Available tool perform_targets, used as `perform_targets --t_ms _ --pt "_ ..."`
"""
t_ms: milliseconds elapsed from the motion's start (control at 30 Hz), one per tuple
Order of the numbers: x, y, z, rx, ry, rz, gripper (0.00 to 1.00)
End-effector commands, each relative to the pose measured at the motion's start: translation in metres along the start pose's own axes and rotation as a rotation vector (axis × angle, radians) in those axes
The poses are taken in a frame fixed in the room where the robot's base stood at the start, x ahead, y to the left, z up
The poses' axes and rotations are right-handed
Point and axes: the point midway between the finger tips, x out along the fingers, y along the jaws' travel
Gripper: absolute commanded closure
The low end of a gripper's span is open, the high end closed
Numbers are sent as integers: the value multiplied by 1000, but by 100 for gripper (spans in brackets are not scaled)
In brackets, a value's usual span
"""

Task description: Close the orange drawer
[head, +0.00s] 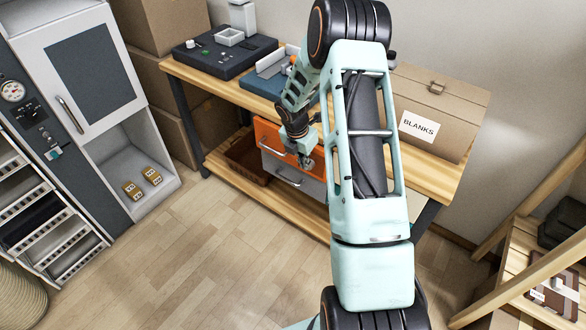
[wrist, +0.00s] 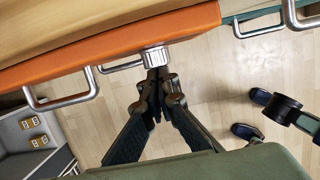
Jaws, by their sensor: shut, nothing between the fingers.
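The orange drawer (head: 270,138) is under the workbench, above a grey drawer (head: 277,170). My arm hides its right part in the head view. In the wrist view the orange drawer front (wrist: 128,40) runs across the upper left, with a silver bar handle (wrist: 62,104) near its left end. My gripper (head: 306,161) is at the right side of the drawer front in the head view. In the wrist view my gripper (wrist: 156,72) is shut and empty, its fingertips close to the orange front. I cannot tell whether they touch, or how far the drawer stands out.
The workbench top (head: 210,84) holds a dark device (head: 222,57) and a box marked BLANKS (head: 434,110). A brown crate (head: 246,160) sits left of the drawers on the lower shelf (head: 235,182). A grey cabinet (head: 90,75) stands left. The floor (head: 200,250) in front is clear.

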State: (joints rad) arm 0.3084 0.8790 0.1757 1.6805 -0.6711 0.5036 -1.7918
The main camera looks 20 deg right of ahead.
Motion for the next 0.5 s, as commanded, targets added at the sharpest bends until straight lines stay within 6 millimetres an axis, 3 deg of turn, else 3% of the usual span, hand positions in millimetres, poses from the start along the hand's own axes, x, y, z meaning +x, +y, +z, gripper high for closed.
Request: perform_targets --t_ms 200,500 --pt "5 0 21 0 1 0 100" --pt "7 0 29 0 -3 1 100"
